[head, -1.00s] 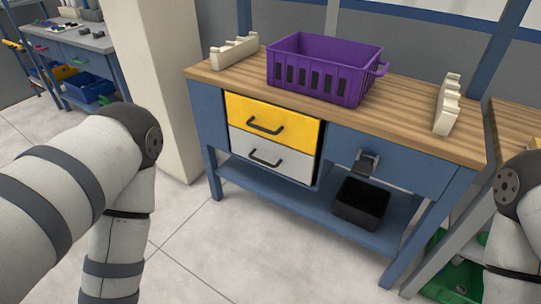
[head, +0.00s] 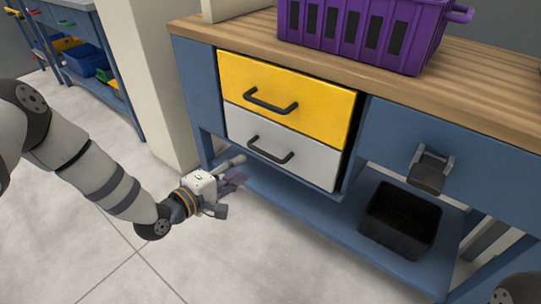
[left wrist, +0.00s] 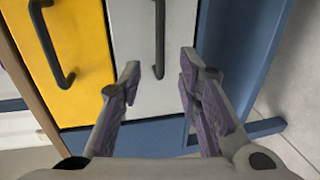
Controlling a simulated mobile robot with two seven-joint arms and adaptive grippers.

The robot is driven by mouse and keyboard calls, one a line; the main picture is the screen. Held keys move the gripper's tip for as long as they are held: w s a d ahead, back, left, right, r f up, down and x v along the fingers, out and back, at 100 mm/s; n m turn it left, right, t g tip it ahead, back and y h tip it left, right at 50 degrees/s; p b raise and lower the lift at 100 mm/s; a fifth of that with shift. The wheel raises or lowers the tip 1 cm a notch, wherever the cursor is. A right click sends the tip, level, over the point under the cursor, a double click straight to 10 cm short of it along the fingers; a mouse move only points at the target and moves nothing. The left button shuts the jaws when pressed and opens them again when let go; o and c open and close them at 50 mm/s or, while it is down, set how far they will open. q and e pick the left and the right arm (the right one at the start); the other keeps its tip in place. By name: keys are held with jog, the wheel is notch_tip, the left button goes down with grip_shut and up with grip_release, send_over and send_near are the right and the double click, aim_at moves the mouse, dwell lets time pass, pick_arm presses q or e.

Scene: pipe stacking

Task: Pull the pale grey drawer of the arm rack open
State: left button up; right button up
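The pale grey drawer (head: 312,167) sits under the yellow drawer (head: 320,103) in the blue workbench, and its front lines up with the yellow one. Its dark bar handle (head: 270,151) is free in the head view. My left gripper (head: 238,174) is open and empty, low and to the left of that handle, in front of the bench. In the left wrist view, the left gripper (left wrist: 160,88) points at the grey drawer front (left wrist: 135,55). The end of its handle (left wrist: 160,40) appears between the spread fingertips, apparently ahead of them and untouched. My right gripper is out of view.
A purple crate (head: 365,35) stands on the wooden bench top (head: 225,28). A black bin (head: 400,220) stands on the lower shelf (head: 305,215), beneath a dark bracket (head: 430,170). A pale pillar (head: 165,110) is left of the bench. The floor in front is clear.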

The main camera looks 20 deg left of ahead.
aim_at(265, 152)
pick_arm(q)
jog(key=b+x, duration=0.3)
jog(key=x, duration=0.8)
jog(key=shift+d, duration=0.2)
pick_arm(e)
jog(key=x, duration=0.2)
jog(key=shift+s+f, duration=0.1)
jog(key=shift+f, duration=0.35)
pick_arm(q)
grip_shut()
